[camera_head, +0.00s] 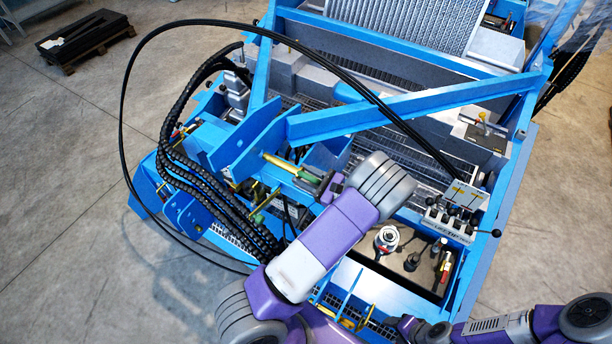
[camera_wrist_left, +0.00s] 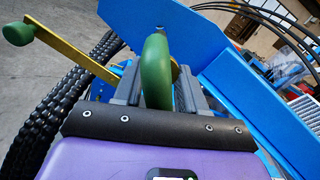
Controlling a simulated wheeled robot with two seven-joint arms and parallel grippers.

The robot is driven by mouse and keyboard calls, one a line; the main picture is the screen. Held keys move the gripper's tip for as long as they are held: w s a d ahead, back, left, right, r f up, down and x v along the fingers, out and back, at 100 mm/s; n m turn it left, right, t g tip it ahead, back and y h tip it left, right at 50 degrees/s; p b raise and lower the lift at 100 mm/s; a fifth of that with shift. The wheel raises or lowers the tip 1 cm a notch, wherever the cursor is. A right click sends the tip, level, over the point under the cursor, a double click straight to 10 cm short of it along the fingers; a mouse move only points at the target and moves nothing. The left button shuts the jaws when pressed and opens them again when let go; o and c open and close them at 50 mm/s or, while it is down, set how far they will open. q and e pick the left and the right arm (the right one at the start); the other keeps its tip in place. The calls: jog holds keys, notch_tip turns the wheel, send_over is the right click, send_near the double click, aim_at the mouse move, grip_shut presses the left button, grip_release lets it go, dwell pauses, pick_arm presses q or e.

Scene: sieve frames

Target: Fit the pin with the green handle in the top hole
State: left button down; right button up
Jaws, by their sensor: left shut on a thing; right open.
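My left gripper (camera_head: 318,180) is shut on the green handle (camera_head: 306,176) of a pin. In the left wrist view the handle (camera_wrist_left: 155,72) stands between the two grey fingers. The pin's yellow shaft (camera_head: 278,162) points up and left, its end close to the blue bracket plates (camera_head: 232,150). I cannot tell whether it touches them, and the top hole is not clearly visible. A second green-ended yellow piece (camera_head: 257,217) sits lower left; its green knob (camera_wrist_left: 18,33) shows in the left wrist view. My right gripper (camera_head: 404,325) is open at the bottom edge, only partly visible.
Black ribbed hoses (camera_head: 185,170) run just left of the bracket. A thin black cable arcs over the work area. A blue diagonal beam (camera_head: 400,110) passes behind the gripper. A tray with tools (camera_head: 385,240) lies right of my left arm. Open floor lies left.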

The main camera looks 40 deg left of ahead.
aim_at(290, 168)
pick_arm(q)
jog(key=shift+a, duration=0.35)
jog(key=shift+s+a+r, duration=0.1)
jog(key=shift+a, duration=0.25)
jog(key=shift+a, duration=0.35)
jog(key=shift+s+a, duration=0.1)
jog(key=shift+a, duration=0.25)
jog(key=shift+a, duration=0.5)
jog(key=shift+s+a, duration=0.1)
jog(key=shift+a, duration=0.65)
jog(key=shift+a, duration=0.5)
dwell(0.5)
jog(key=shift+s+a, duration=0.15)
jog(key=shift+a, duration=0.55)
jog(key=shift+a, duration=0.35)
